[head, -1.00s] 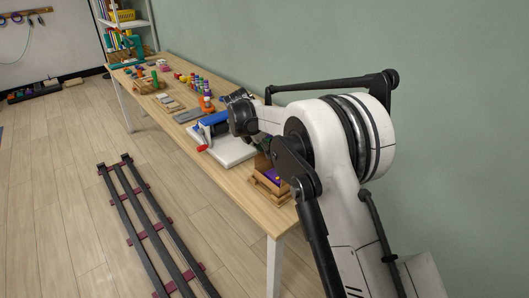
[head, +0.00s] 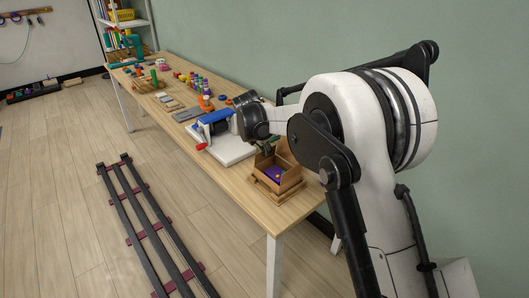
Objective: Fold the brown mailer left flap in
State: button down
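The brown mailer (head: 286,187) is a small open box near the close end of the long table. A purple lining or content and a small yellow spot show inside it. A brown panel stands up at its back, and lower brown edges show at its front and left. I cannot tell clearly which edge is the left flap. My gripper (head: 268,147) is at the back left of the mailer, just above or beside it, pointing down. It is small and partly hidden by my wrist, so I cannot tell if it touches the mailer or how its fingers stand.
A white board with a blue roller device and red knob (head: 214,128) lies left of the mailer. Coloured bottles (head: 203,98), blocks and grey plates (head: 188,115) fill the table (head: 235,180) farther back. A dark rail track (head: 150,228) lies on the floor. The green wall is behind.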

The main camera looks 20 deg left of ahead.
aim_at(269, 158)
jog(key=d+t+y+b, duration=0.1)
jog(key=s+f+t+y+b, duration=0.1)
jog(key=y+b, duration=0.1)
jog(key=shift+d+m+y, duration=0.3)
jog(key=shift+d+m, duration=0.05)
jog(key=shift+m, duration=0.05)
jog(key=shift+s+d+f+m+t+y+b, duration=0.1)
jog(key=shift+d+f+m+t+y+b, duration=0.05)
jog(key=shift+t+y+b, duration=0.4)
jog(key=shift+s+d+f+m+t+y+b, duration=0.1)
jog(key=shift+s+d+m+t+y+b, duration=0.1)
jog(key=shift+t+y+b, duration=0.4)
jog(key=shift+s+d+f+m+t+y+b, duration=0.2)
jog(key=shift+y+b, duration=0.25)
jog(key=shift+b, duration=0.35)
jog(key=shift+w+r, duration=0.1)
jog(key=shift+w, duration=0.05)
jog(key=c, duration=2)
grip_release()
jog(key=v, duration=1.2)
